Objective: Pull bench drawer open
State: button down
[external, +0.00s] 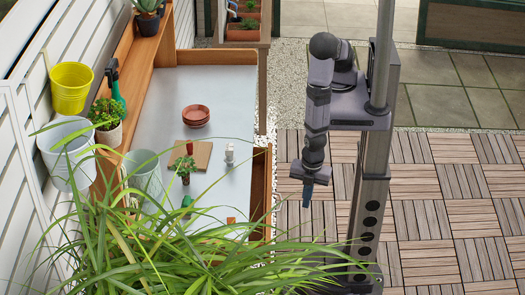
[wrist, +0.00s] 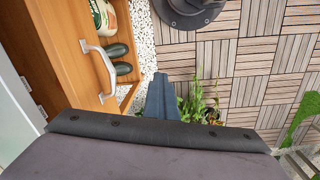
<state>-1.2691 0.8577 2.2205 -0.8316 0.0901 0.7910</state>
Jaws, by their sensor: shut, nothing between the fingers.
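The potting bench (external: 165,95) has a grey metal top and wooden sides. Its drawer front (wrist: 60,40) is orange-brown wood with a curved silver handle (wrist: 103,72), at the left of the wrist view. In the external view a wooden part (external: 261,185) shows along the bench's right side; I cannot tell how far out the drawer is. My gripper (external: 308,196) hangs pointing down, to the right of the bench. Its fingers (wrist: 162,98) are shut and empty, to the right of the handle and apart from it.
Dark clogs (wrist: 121,60) and a bag (wrist: 104,17) sit low by the bench. Saucers (external: 196,115), a small board (external: 197,154) and a seedling (external: 184,166) stand on top. Long leaves (external: 190,255) cover the near end. Deck tiles (external: 430,210) are mostly clear on the right.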

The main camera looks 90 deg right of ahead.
dwell(0.6)
jog(key=c, duration=2.2)
grip_release()
jog(key=shift+o, duration=0.2)
notch_tip(320, 180, up, 7)
jog(key=p, duration=0.5)
jog(key=shift+s+r, duration=0.15)
jog(key=shift+s, duration=0.1)
